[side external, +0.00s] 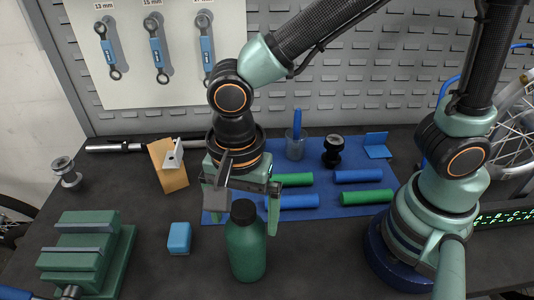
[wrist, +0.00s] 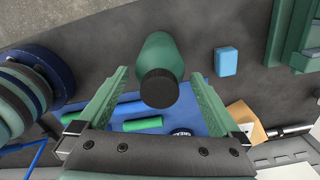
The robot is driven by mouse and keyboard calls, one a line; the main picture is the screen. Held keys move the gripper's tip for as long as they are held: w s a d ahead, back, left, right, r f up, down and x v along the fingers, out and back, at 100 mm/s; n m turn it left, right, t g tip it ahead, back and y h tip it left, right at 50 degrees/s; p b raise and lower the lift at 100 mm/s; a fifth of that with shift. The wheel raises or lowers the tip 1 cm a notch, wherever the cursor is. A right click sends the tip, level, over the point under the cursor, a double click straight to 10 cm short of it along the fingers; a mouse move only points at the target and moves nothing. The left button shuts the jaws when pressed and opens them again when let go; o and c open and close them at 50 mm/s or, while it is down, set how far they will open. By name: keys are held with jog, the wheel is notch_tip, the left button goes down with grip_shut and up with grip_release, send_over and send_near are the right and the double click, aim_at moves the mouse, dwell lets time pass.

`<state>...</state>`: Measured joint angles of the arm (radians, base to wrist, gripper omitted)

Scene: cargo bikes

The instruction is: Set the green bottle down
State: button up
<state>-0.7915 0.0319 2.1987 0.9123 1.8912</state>
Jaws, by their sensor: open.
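The green bottle (side external: 247,251) with a black cap stands upright on the dark bench, in front of the blue mat. In the wrist view the bottle (wrist: 160,56) shows between and beyond the two fingers, its black cap nearest the camera. My gripper (side external: 246,205) is open at the height of the bottle's cap and neck. In the wrist view my gripper (wrist: 155,90) has its green fingers spread wide, with a gap on each side of the cap. The bottle's underside is hidden.
A blue block (side external: 179,238) and a green vise (side external: 86,256) are to the left. A blue mat (side external: 212,216) with several blue and green cylinders lies behind the bottle. A brown piece (side external: 167,168) stands at the back left. The bench just right of the bottle is clear.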

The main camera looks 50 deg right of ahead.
notch_tip(320, 180, up, 6)
jog(key=shift+r, duration=0.1)
jog(key=w+d+r+n+t, duration=0.2)
jog(key=d+n, duration=0.4)
jog(key=d, duration=0.5)
jog(key=w+d+r+n+t, duration=0.2)
jog(key=d+n, duration=0.4)
jog(key=d, duration=0.6)
jog(key=shift+w+r+n+t, duration=0.3)
jog(key=shift+w+r+t, duration=0.1)
jog(key=shift+w+t, duration=0.4)
